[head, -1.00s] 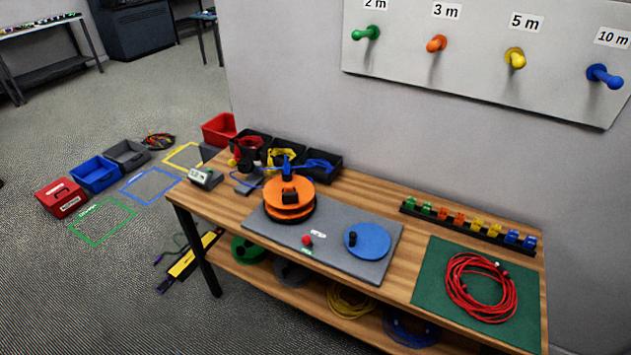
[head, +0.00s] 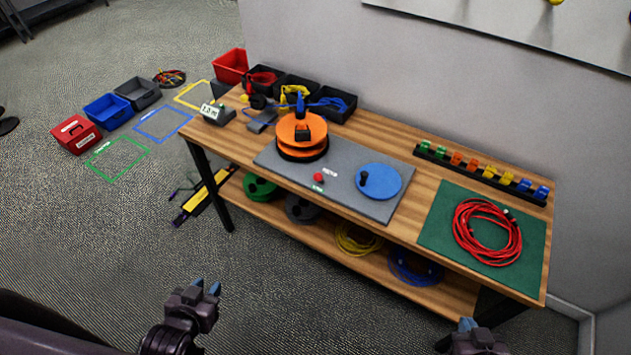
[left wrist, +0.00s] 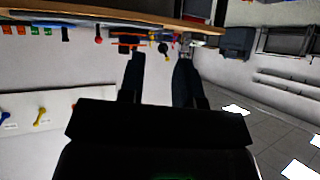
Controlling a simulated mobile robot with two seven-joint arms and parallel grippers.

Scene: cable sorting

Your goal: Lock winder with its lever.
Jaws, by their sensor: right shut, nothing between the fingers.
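The winder stands on a grey base plate (head: 268,155) on the wooden table. Its orange reel (head: 312,130) is at the left, and a blue disc (head: 388,180) with a black knob (head: 363,177) is at the right. A red-topped lever (head: 319,177) sits between them near the plate's front edge; its exact position is too small to tell. My left gripper (head: 205,286) is open and empty in front of the table, well apart from the winder. Its two spread fingers also show in the left wrist view (left wrist: 158,75). My right gripper (head: 468,324) is shut and empty at the bottom edge.
A red cable coil (head: 487,232) lies on a green mat (head: 437,222) at the right. A rack of coloured clips (head: 480,174) stands behind it. Black bins (head: 340,113) and a small display device (head: 217,114) are at the left. The lower shelf (head: 325,235) holds several coils.

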